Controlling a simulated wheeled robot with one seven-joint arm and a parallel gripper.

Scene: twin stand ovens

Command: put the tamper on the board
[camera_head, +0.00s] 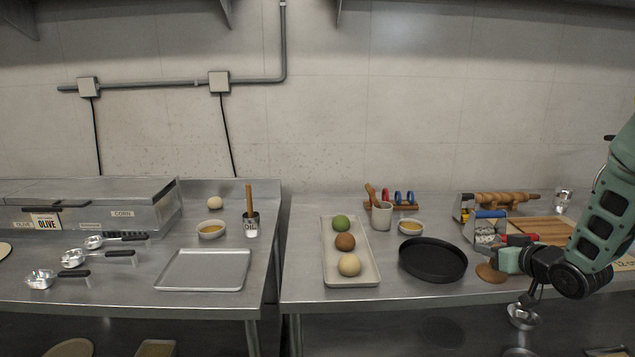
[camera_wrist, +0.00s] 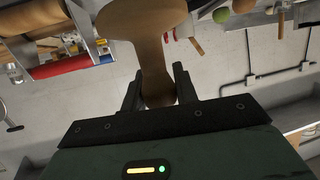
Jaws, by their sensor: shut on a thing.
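The tamper (camera_head: 490,273) is a brown wooden piece with a broad round end and a narrower handle. My gripper (camera_head: 511,261) is shut on its handle, at the right of the right-hand counter. In the wrist view the tamper (camera_wrist: 150,25) extends away from between the two fingers of my gripper (camera_wrist: 157,88). A flat wooden board (camera_head: 541,228) lies on the counter behind and to the right of my gripper. My arm hides part of the board's right side.
A black round pan (camera_head: 433,260) stands left of my gripper. A tray (camera_head: 335,270) with three balls lies farther left. Metal-framed rollers (camera_head: 487,229) and a rolling pin (camera_head: 507,200) sit behind my gripper. A gap separates the two counters.

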